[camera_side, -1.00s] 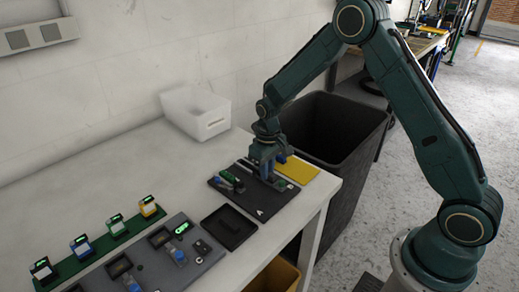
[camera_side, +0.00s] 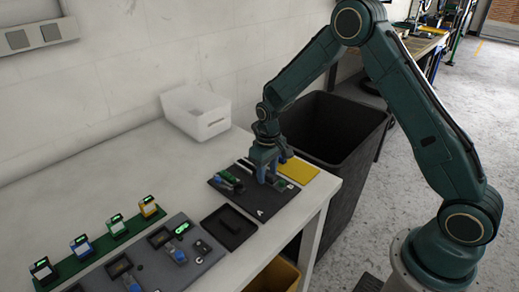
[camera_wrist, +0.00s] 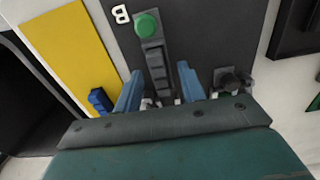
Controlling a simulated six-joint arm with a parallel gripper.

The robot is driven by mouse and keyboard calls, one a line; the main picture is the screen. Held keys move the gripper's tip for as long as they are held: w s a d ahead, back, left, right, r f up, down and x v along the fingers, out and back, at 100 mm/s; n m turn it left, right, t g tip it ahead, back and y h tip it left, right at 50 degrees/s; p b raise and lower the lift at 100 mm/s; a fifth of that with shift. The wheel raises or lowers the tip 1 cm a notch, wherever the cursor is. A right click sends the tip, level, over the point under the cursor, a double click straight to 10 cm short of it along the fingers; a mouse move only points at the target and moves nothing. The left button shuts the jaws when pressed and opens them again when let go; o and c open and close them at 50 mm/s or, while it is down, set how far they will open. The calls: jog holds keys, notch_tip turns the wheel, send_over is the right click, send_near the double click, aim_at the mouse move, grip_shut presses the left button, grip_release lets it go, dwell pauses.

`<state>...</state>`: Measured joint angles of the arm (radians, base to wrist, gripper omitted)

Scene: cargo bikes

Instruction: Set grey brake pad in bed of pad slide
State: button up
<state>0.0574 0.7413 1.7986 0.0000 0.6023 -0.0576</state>
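My gripper (camera_wrist: 160,72) has its two blue fingers apart, with visible space between them. In the side view it is low over the dark board (camera_side: 236,207). Between the fingers in the wrist view is a dark grey slide-like fixture (camera_wrist: 157,58) with a green round knob (camera_wrist: 146,25) at its far end, beside the letter B. I cannot make out a separate grey brake pad; pale bits near the finger bases are too small to name. A second fixture with a dark knob (camera_wrist: 231,82) stands right of the fingers.
A yellow mat (camera_wrist: 66,50) with a blue block (camera_wrist: 100,100) lies left of the board. A black tray (camera_side: 229,228) lies beside the board. A grey fixture panel (camera_side: 200,262) and green rack (camera_side: 97,245) stand farther left; a white bin (camera_side: 197,112) is behind.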

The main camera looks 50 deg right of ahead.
aim_at(267, 173)
dwell(0.3)
notch_tip(267, 173, up, 14)
dwell(0.8)
jog(key=s+a+r+t, duration=0.2)
jog(key=s+r+t, duration=0.1)
jog(key=s+r, duration=1)
jog(key=s+t, duration=0.2)
jog(key=s, duration=1.4)
jog(key=shift+a+r+t, duration=0.25)
jog(key=shift+a+t, duration=0.05)
jog(key=shift+a, duration=0.05)
